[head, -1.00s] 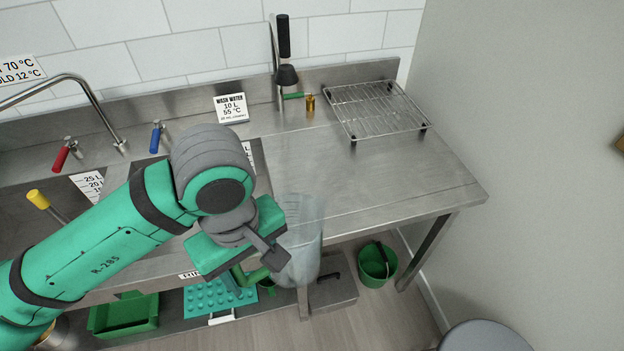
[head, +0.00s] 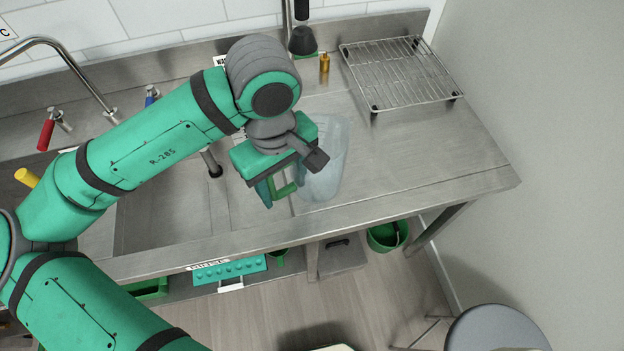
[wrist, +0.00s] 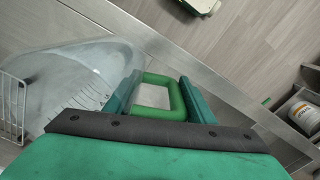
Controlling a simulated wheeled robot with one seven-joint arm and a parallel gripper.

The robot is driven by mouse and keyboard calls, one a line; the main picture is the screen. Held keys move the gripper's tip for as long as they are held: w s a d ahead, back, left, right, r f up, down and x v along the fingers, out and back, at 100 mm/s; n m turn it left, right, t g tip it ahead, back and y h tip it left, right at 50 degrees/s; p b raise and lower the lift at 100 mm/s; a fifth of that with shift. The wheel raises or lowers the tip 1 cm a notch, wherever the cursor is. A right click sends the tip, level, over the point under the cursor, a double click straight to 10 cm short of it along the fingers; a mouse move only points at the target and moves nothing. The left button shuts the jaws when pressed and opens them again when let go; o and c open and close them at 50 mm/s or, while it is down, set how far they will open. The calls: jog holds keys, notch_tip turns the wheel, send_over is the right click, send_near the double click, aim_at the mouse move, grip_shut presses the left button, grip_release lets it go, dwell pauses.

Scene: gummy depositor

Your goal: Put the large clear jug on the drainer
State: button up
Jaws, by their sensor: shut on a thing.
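The large clear jug (head: 326,165) is translucent with a green handle (head: 284,190). My gripper (head: 272,188) is shut on that handle and holds the jug over the steel counter, left of and nearer than the drainer. In the wrist view the handle (wrist: 180,97) sits between my fingers and the jug's body (wrist: 88,75), with scale marks, is at the left. The drainer (head: 400,75) is a wire rack on short dark feet at the back right of the counter, with nothing on it. I cannot tell whether the jug's base touches the counter.
The counter (head: 440,135) in front of the drainer is clear. A sink basin lies left, a green bucket (head: 388,236) below, and a grey stool (head: 497,328) front right.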

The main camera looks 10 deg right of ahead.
jog(key=w+d+f, duration=0.1)
jog(key=d+f, duration=0.1)
jog(key=w+d+f, duration=0.1)
jog(key=w+f, duration=0.1)
jog(key=w+d+f, duration=0.1)
jog(key=d+f, duration=0.1)
jog(key=shift+w+d+f, duration=0.25)
jog(key=shift+d+f, duration=0.1)
jog(key=f, duration=0.3)
jog(key=shift+w+d+f, duration=0.15)
jog(key=shift+w+f, duration=0.1)
jog(key=shift+f, duration=0.05)
jog(key=shift+s, duration=0.1)
jog(key=shift+f, duration=0.15)
jog(key=o, duration=1.5)
jog(key=shift+s, duration=0.1)
